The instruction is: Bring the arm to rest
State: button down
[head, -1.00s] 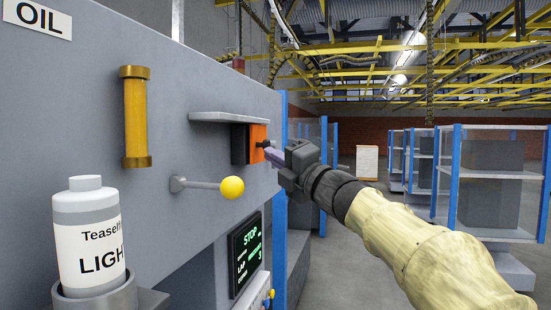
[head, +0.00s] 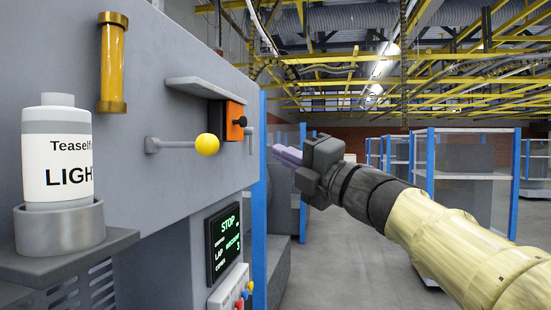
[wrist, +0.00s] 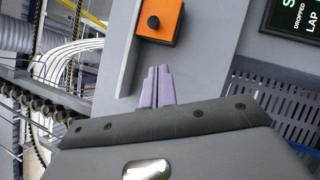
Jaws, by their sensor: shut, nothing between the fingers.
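My gripper (head: 287,155) is in the middle of the head view, held out from my arm that comes in from the lower right. Its purple fingers are together and hold nothing. It is in free air to the right of the machine's grey panel (head: 165,115). In the wrist view the shut fingers (wrist: 157,86) point toward the panel, below an orange box with a dark knob (wrist: 158,20). The orange box (head: 228,119) also shows in the head view, left of the fingers and apart from them.
A yellow ball-ended lever (head: 207,144) sticks out of the panel. A grey shelf (head: 205,86) juts above the orange box. A white bottle (head: 57,155) stands in a holder at the left. A screen (head: 224,242) reads STOP. Open floor (head: 350,255) lies beyond, with blue-posted racks (head: 466,175).

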jog(key=w+d+f+m+h, duration=0.2)
jog(key=d+f+m+h, duration=0.25)
jog(key=f+m, duration=0.35)
jog(key=w+d+f+m+t+h, duration=0.1)
jog(key=w+d+f+m+h, duration=0.35)
jog(key=f, duration=0.65)
jog(key=d+f+m+h, duration=0.4)
jog(key=f+m+h, duration=0.1)
jog(key=f+m, duration=0.35)
jog(key=s+d+f+m+g+h, duration=0.2)
jog(key=s+f+m+g, duration=0.15)
jog(key=f, duration=0.55)
jog(key=s+d+f+m+g+h, duration=0.1)
jog(key=s+d+f+m+g, duration=0.15)
jog(key=s+f, duration=0.45)
jog(key=s+f+m+g, duration=0.5)
jog(key=s+f+g, duration=0.1)
jog(key=s+f, duration=0.6)
jog(key=shift+s+a+f, duration=0.15)
jog(key=shift+s+f, duration=0.2)
jog(key=shift+f, duration=0.4)
